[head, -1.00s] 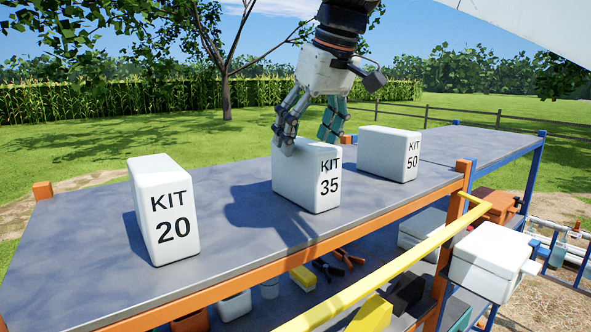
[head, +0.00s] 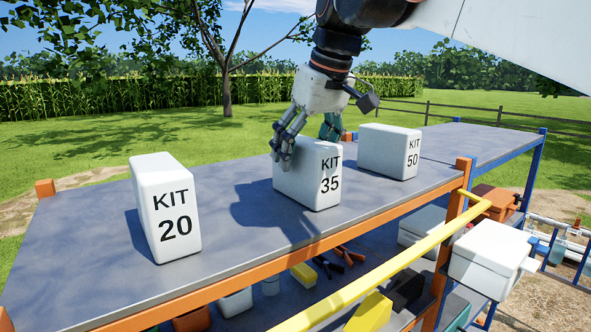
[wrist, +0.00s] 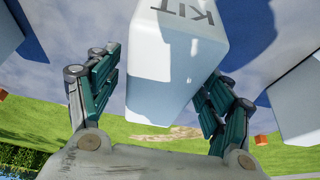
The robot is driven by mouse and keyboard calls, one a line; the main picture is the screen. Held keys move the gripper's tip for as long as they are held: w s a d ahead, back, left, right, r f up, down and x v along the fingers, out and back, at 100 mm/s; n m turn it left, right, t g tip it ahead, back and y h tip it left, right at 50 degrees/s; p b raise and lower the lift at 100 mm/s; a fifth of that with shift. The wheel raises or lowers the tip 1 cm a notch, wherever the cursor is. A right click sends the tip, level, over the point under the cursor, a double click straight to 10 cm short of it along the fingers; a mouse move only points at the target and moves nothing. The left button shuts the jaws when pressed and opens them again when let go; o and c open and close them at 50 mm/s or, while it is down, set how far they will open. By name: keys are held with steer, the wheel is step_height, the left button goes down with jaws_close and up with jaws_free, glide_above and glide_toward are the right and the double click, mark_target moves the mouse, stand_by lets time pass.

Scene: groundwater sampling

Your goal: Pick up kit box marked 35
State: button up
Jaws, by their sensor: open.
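The white kit box marked 35 (head: 312,178) stands upright on the grey tabletop, between kit box 20 and kit box 50. My gripper (head: 308,145) is over it, pointing down, with one finger at its left side and the other behind its far right side. The right finger is partly hidden behind the box in the head view.
Kit box 20 (head: 165,208) stands at the left front. Kit box 50 (head: 389,151) stands close by at the right. A yellow rail (head: 400,250) runs along the front. A lower shelf holds several tools and boxes.

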steer(key=shift+f, duration=0.1)
steer(key=c, duration=1.3)
